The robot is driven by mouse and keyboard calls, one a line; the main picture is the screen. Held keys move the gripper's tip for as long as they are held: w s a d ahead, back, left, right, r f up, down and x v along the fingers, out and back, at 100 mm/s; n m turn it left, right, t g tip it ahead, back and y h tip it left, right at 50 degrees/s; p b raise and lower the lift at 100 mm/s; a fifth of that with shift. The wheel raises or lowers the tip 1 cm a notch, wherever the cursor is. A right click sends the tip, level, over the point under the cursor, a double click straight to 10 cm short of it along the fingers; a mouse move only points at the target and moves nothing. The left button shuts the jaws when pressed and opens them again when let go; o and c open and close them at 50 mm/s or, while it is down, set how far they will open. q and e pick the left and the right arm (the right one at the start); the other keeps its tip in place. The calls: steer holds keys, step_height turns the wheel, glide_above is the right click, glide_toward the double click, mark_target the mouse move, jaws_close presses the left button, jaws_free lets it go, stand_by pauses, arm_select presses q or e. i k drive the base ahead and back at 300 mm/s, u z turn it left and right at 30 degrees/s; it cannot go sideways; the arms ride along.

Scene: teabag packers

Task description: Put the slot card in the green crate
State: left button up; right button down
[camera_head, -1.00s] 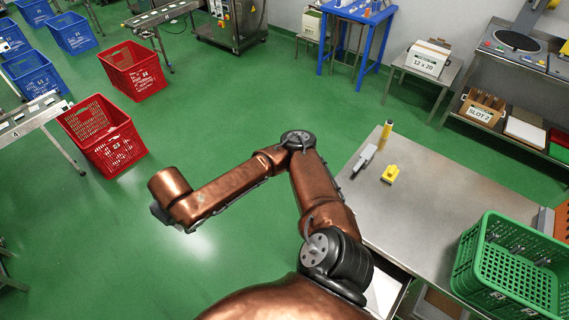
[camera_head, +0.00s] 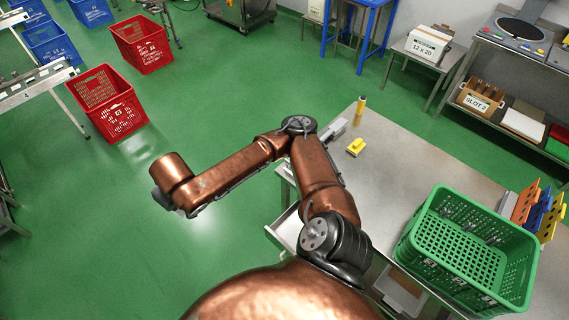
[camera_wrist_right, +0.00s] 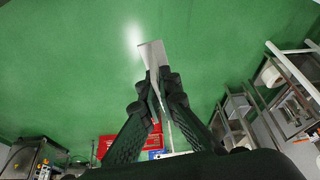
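The green crate (camera_head: 412,229) stands on the metal table at the right in the head view; its visible inside looks empty. In the right wrist view my right gripper (camera_wrist_right: 155,78) is shut on a thin pale card (camera_wrist_right: 153,54), whose tip sticks out past the fingertips over green floor. No print can be read on it, so I cannot confirm it is the slot card. In the head view my arm is bent out to the left, away from the table, and its gripper and the card are hidden. My left gripper is in neither view.
The metal table (camera_head: 405,155) holds a yellow block (camera_head: 356,147), a yellow cylinder (camera_head: 361,105) and a grey item. Coloured perforated plates (camera_head: 541,208) stand behind the crate. Red crates (camera_head: 110,103) stand on the floor at left.

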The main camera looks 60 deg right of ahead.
mark_target(424, 238)
steer(key=k, duration=1.15)
steer(key=z, duration=2.3)
steer(key=i, duration=0.5)
